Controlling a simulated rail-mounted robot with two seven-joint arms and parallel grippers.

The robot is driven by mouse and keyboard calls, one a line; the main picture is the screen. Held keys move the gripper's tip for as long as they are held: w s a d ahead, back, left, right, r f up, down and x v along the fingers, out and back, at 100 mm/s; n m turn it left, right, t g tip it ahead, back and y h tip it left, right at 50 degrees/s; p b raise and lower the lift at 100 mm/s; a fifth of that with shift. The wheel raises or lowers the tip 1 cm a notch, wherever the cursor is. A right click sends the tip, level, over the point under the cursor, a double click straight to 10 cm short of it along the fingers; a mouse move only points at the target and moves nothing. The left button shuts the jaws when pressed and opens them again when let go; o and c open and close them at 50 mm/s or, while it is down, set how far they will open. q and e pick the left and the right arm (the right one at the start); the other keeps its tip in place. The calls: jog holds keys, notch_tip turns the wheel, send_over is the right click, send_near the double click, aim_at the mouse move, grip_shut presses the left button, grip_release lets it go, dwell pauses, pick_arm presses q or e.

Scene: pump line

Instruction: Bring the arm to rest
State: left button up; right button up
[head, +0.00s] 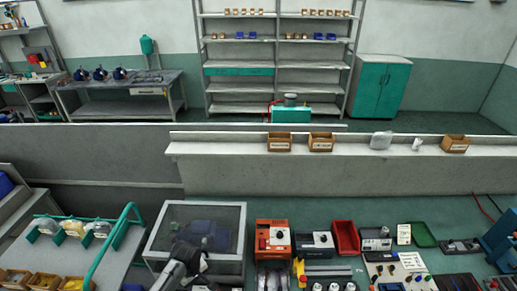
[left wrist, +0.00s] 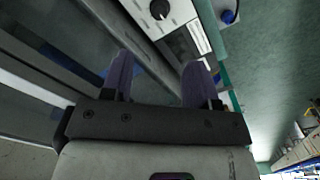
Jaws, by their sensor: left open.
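My left gripper (head: 196,262) is low in the head view, in front of the clear-sided case (head: 226,213), with its arm rising from the bottom edge. In the left wrist view its two purple fingers (left wrist: 158,76) stand wide apart with nothing between them. A white box with a black knob (left wrist: 160,10) lies beyond the fingertips there, apart from them. The fingertips are hard to make out in the head view. My right gripper shows in neither view.
The bench holds an orange device (head: 272,237), a red tray (head: 345,237) and a green tray (head: 420,234). A teal rail (head: 108,250) stands at left. Bins, including a wooden one (head: 321,142), sit on the ledge (head: 240,150) behind. The floor beyond has shelving (head: 278,72) and a cabinet (head: 380,87).

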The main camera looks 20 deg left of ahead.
pick_arm(q)
jog(key=w+d+r+m+t+y, duration=0.1)
jog(key=w+d+r+m+t, duration=0.15)
jog(key=r+m, duration=0.45)
jog(key=w+d+r+m+t, duration=0.1)
jog(key=w+r+m+t, duration=0.15)
jog(key=r+m, duration=0.45)
jog(key=s+d+r+t+p, duration=0.1)
jog(key=s+d+r+t, duration=0.25)
jog(key=r, duration=0.45)
jog(key=s+d+r+p, duration=0.1)
jog(key=s+d+p, duration=0.1)
jog(key=s, duration=0.6)
jog(key=s+d+r+p, duration=0.1)
jog(key=s+r, duration=0.1)
jog(key=s, duration=0.7)
jog(key=s+d+f+g+h+p, duration=0.1)
jog(key=s+f+g, duration=0.4)
jog(key=s, duration=1.1)
notch_tip(320, 180, down, 3)
jog(key=shift+f+p, duration=0.1)
jog(key=shift+p, duration=0.8)
